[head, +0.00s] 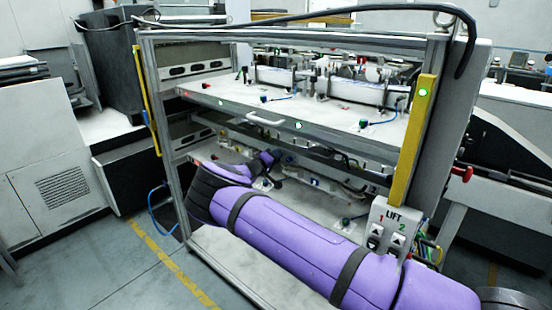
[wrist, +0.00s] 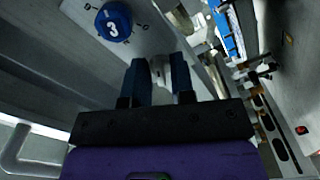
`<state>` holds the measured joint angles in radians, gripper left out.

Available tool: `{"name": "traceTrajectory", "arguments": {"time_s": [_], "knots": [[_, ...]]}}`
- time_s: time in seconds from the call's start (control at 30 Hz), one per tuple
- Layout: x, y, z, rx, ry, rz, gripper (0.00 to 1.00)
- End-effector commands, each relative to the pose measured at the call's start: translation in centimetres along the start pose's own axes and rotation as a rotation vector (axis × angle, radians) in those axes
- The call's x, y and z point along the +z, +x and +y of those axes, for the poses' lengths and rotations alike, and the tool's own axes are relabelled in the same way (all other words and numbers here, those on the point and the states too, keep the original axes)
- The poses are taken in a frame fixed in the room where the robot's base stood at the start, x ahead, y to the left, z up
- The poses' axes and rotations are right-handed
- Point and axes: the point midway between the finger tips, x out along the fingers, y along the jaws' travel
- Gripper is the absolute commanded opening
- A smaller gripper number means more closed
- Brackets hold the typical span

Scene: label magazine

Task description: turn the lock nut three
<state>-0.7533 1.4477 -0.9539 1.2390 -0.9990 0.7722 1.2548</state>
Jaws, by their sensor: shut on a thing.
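In the wrist view, a blue knob (wrist: 113,22) with a white 3 sits on a pale plate with small dial marks, up and left of my fingers. My gripper (wrist: 160,72) has its two dark blue fingers a small gap apart. They are shut on a small pale metal part (wrist: 158,70), which appears to be the lock nut; the fingers hide most of it. In the head view, my gripper (head: 274,180) is inside the machine frame, under the upper deck, and too small to show its grip.
The upper deck (head: 330,120) with its white handle (head: 264,120) lies above my arm. A frame post (head: 160,130) stands at left, and a yellow-striped post with the LIFT panel (head: 394,222) at right. Rails and cables surround the lower bay.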

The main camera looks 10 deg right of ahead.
Motion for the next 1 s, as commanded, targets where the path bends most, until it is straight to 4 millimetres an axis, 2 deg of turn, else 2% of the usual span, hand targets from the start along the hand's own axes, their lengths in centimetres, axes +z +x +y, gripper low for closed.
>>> {"name": "traceTrajectory", "arguments": {"time_s": [0.27, 1.0], "knots": [[0.03, -0.03, -0.06, -0.002, -0.204, -0.001, 0.00], [0.01, -0.05, -0.03, -0.002, -0.909, 0.000, 0.00]]}}
